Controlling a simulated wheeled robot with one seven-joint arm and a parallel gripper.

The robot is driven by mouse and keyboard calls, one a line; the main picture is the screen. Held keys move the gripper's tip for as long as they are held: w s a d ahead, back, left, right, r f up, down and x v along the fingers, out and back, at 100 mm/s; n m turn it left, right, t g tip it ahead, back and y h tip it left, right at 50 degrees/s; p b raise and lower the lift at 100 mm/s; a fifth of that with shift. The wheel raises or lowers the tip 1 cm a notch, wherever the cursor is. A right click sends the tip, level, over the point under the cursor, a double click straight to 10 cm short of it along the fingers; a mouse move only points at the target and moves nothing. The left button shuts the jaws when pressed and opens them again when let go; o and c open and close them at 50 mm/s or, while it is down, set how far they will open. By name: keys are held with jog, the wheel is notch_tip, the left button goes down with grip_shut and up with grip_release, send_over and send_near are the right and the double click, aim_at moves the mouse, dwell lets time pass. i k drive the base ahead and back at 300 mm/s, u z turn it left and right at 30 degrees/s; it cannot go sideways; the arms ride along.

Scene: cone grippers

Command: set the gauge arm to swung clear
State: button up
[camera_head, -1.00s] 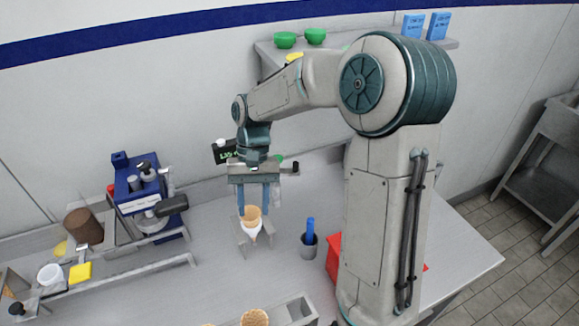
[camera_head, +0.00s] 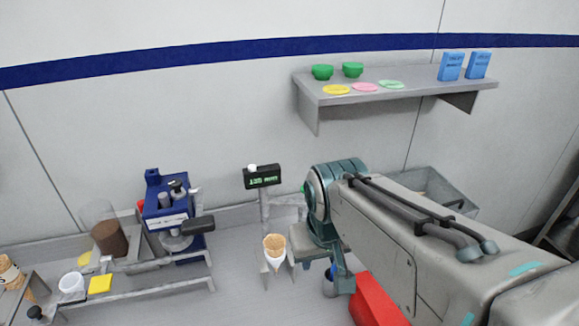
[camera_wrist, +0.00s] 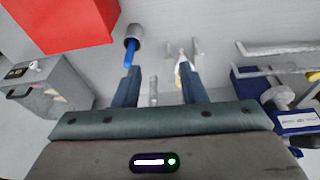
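I cannot pick out the gauge arm with certainty. A slim grey piece (camera_wrist: 153,90) shows between my fingers in the wrist view; I cannot tell whether it is the gauge arm or how far below it lies. My gripper (camera_wrist: 160,82) has its two blue fingers wide apart, with nothing visibly held. In the head view my arm hides most of the gripper. A cone (camera_head: 274,246) in a white sleeve stands upright in a small grey stand, left of my gripper. The cone and stand also show beside one fingertip in the wrist view (camera_wrist: 183,72).
A blue machine (camera_head: 165,212) with a black handle stands left, near grey rails (camera_head: 150,290). A lit display (camera_head: 262,177) stands behind the cone. A cup with a blue tool (camera_wrist: 133,36) and a red box (camera_head: 378,300) are close to my arm. A grey bin (camera_head: 455,195) is at right.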

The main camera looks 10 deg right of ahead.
aim_at(273, 200)
jog(key=u, duration=0.75)
jog(key=k, duration=1.4)
jog(key=z, duration=0.6)
jog(key=i, duration=1)
jog(key=z, duration=0.05)
